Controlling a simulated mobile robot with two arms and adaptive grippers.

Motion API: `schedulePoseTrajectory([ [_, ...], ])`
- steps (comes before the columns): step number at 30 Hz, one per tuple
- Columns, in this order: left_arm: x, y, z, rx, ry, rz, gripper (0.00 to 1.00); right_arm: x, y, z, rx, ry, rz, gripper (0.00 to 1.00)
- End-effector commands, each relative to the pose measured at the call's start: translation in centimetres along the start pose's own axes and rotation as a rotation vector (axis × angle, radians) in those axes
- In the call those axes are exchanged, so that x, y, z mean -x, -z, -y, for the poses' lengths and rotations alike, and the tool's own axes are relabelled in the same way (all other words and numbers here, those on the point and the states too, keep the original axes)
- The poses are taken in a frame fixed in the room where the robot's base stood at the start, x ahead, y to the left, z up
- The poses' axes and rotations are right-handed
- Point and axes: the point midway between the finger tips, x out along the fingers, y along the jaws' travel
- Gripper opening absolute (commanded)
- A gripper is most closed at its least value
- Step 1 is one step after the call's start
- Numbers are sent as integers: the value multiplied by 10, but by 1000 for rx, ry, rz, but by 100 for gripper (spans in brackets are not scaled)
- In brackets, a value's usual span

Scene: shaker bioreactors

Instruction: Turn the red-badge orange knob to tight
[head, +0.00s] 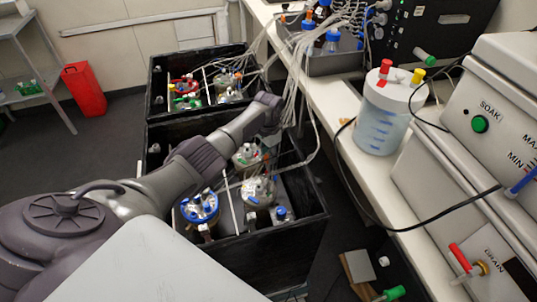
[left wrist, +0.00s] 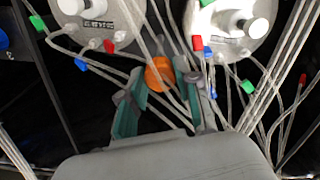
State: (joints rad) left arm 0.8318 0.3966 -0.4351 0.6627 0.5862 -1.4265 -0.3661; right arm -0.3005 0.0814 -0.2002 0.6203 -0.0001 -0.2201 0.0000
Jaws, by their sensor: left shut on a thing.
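The orange knob (left wrist: 159,73) shows in the left wrist view, between the fingertips of my left gripper (left wrist: 166,88), which is shut on it. The fingers cover part of its sides. A small red piece (left wrist: 197,43) is just beyond it, to the right; I cannot tell whether this is its badge. In the head view my left arm reaches from the left over the black bins, and its end (head: 266,110) is by the bundle of clear tubes. The knob is hidden there. My right gripper is out of view.
Clear tubes (left wrist: 278,75) run close around the gripper, and two white vessel lids (left wrist: 100,18) are just beyond. In the head view, black bins (head: 290,235) hold several capped vessels. A white bench (head: 330,120) with a blue-marked bottle (head: 383,128) is at right.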

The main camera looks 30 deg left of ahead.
Motion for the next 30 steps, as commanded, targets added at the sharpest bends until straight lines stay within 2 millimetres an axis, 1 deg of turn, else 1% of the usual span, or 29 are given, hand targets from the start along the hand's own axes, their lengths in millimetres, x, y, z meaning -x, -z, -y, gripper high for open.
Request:
schedulePoseTrajectory([
  [7,2,2,0,-45,1,-5,0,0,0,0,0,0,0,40],
  [19,2,2,0,-50,2,-6,0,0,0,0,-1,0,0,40],
  [20,2,2,0,-50,2,-6,37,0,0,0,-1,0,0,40],
  [21,2,2,0,-49,2,-5,44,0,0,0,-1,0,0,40],
  [24,2,1,0,-49,1,-4,57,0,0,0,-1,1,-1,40],
  [30,1,1,0,-48,1,-2,57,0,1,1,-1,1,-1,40],
])
